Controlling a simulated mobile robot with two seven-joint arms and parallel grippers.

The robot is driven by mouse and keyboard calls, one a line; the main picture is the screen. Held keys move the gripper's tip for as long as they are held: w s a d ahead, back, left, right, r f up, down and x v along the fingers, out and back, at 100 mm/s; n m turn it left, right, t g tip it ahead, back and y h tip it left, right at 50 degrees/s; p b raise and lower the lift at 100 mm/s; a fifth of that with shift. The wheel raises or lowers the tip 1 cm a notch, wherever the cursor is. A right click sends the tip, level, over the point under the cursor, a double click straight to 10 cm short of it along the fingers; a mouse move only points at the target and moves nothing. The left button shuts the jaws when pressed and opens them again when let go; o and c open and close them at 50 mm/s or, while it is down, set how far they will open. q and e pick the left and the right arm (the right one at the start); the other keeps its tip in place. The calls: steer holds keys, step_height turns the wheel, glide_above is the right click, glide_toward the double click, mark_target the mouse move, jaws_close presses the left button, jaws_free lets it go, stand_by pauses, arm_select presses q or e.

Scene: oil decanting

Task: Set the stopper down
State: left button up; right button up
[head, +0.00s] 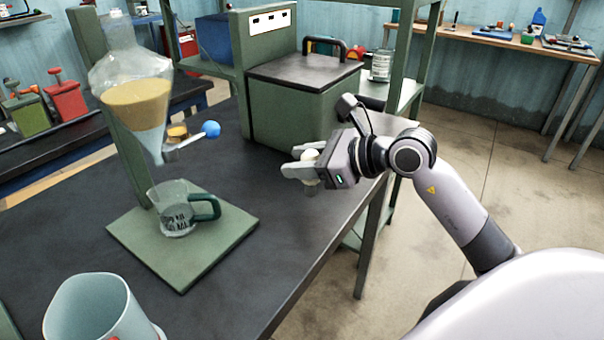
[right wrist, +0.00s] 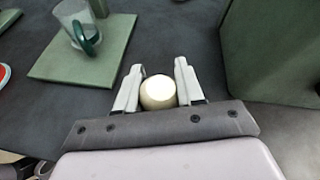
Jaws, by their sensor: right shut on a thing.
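The stopper (right wrist: 158,92) has a round cream-white top and sits between the fingers of my right gripper (right wrist: 159,88), which is shut on it. In the head view the stopper (head: 311,156) shows at my right gripper (head: 300,168), above the dark table near its right edge, in front of the green box. Its lower part shows below the fingers; I cannot tell whether it touches the table. My left gripper is not in view.
A glass funnel (head: 136,92) with amber and clear layers hangs over a jug (head: 178,210) on a green base (head: 217,243). A blue-knobbed tap (head: 211,129) sticks out right. A pale container (head: 92,312) stands front left. The tabletop (head: 270,215) between base and gripper is clear.

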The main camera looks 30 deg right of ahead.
step_height(320, 180, down, 3)
steer(key=shift+r, duration=0.1)
steer(key=o, duration=1.1)
